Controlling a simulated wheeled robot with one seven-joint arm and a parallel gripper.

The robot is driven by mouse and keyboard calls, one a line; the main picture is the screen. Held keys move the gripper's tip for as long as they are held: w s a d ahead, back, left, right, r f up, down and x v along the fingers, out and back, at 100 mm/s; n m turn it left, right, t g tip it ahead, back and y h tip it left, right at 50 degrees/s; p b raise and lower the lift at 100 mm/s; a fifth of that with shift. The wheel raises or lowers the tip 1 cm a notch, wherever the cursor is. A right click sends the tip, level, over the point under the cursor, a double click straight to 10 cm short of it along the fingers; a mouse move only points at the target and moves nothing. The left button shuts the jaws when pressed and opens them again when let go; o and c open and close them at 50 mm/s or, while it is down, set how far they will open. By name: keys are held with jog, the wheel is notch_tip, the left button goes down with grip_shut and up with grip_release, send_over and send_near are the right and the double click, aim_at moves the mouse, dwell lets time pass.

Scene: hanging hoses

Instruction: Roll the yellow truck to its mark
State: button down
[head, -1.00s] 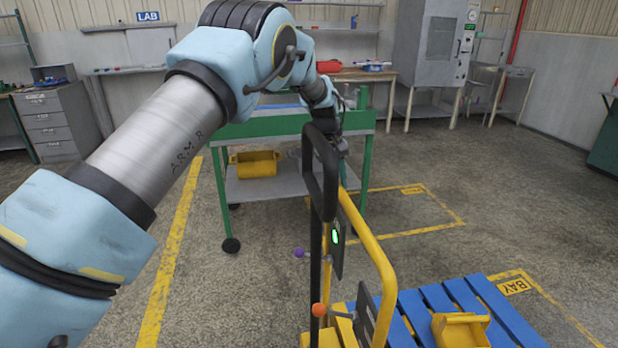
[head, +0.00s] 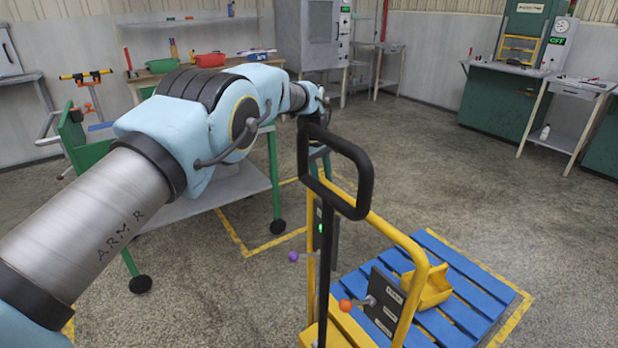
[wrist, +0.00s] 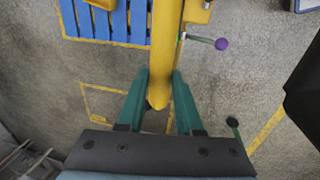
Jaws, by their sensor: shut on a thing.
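The yellow truck (head: 418,272) has a tall yellow tube frame, a black loop handle (head: 348,208) and a dark plate with an orange-knobbed lever. It stands upright at the near left side of a blue slatted pallet. My gripper (wrist: 160,84) is shut on a yellow bar of the truck (wrist: 166,40), with its green fingers on either side of the bar. In the head view the grip is partly hidden behind the black handle. A yellow line on the floor (head: 248,250) shows left of the truck; I cannot tell which outline is its mark.
A green-legged cart (head: 275,180) stands behind my arm. Workbenches line the walls. The floor at right (head: 540,220) is open.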

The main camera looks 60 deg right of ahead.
dwell(0.3)
jog(key=c, duration=0.6)
grip_release()
jog(key=r+b, duration=0.1)
jog(key=r, duration=0.2)
jog(key=a+r+b, duration=0.1)
jog(key=r, duration=0.3)
jog(key=w+a+r+b, duration=0.1)
jog(key=r, duration=0.2)
jog(key=shift+r, duration=0.3)
